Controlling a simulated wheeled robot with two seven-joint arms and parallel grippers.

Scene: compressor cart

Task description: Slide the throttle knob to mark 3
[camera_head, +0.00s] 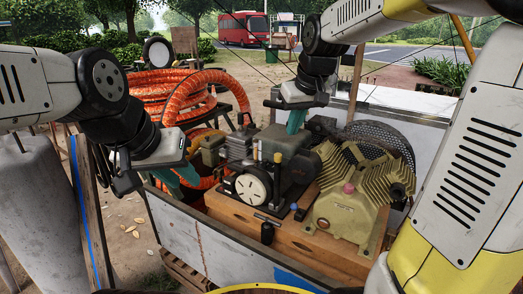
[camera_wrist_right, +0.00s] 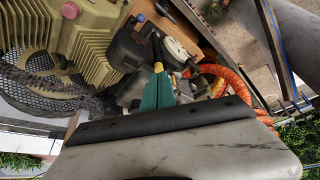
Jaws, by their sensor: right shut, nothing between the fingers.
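The compressor engine (camera_head: 285,165) sits on a wooden base in the cart, with a round white-faced part (camera_head: 252,188) at its front. A small black knob (camera_head: 267,233) is on the front of the base. I cannot tell which is the throttle knob, and no mark 3 is readable. My right gripper (camera_head: 295,122) is shut and empty above the rear of the engine. In the right wrist view its teal fingers (camera_wrist_right: 158,85) point toward a yellow tip (camera_wrist_right: 158,67). My left gripper (camera_head: 182,176) is over the cart's left wall; its finger gap is unclear.
The tan ribbed compressor pump (camera_head: 345,205) and a black mesh guard (camera_head: 385,145) stand right of the engine. Orange hose (camera_head: 170,95) is coiled behind on the left. The cart's grey front wall (camera_head: 205,245) rises before the base.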

